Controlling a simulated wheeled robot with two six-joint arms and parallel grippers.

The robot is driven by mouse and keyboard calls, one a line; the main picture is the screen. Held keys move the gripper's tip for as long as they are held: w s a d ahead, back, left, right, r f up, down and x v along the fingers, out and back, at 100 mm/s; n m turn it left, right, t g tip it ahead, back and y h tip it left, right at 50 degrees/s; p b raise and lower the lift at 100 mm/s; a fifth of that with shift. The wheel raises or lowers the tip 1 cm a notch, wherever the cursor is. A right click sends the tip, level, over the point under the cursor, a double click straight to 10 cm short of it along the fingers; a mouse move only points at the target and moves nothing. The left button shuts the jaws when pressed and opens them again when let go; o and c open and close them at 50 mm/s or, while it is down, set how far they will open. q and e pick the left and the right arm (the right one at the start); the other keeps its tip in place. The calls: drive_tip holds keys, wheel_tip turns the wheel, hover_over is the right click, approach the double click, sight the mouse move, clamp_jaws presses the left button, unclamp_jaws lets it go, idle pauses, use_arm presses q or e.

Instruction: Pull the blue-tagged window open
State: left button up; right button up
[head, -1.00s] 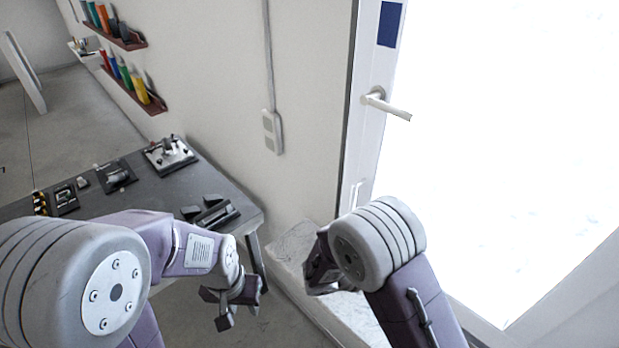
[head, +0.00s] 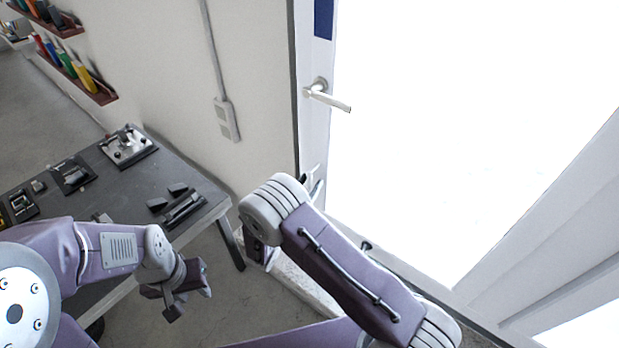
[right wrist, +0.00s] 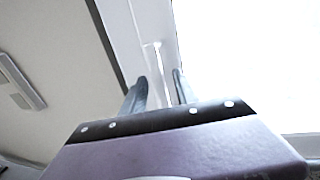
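The window (head: 311,150) has a white frame and a bright pane. A dark blue tag (head: 324,18) is on its left upright, above a silver lever handle (head: 327,97) that points right. A slim pale vertical bar on the frame shows in the right wrist view (right wrist: 159,62). My right gripper (right wrist: 159,88) is open there, its fingers to either side of the bar's line; contact cannot be told. In the head view the right gripper is mostly hidden behind my arm, low by the window's left edge. My left gripper (head: 188,297) hangs empty with its fingers apart, right of the table.
A dark table (head: 95,210) with several devices stands at left. Wall shelves (head: 80,75) with coloured bottles are at upper left. A wall socket (head: 228,120) with conduit is left of the window. A pale ledge (head: 305,288) runs below the wall. Floor between table and ledge is clear.

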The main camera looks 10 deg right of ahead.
drive_tip(key=shift+w+d, duration=0.15)
drive_tip(key=shift+r, duration=0.1)
drive_tip(key=shift+c, duration=1)
clamp_jaws()
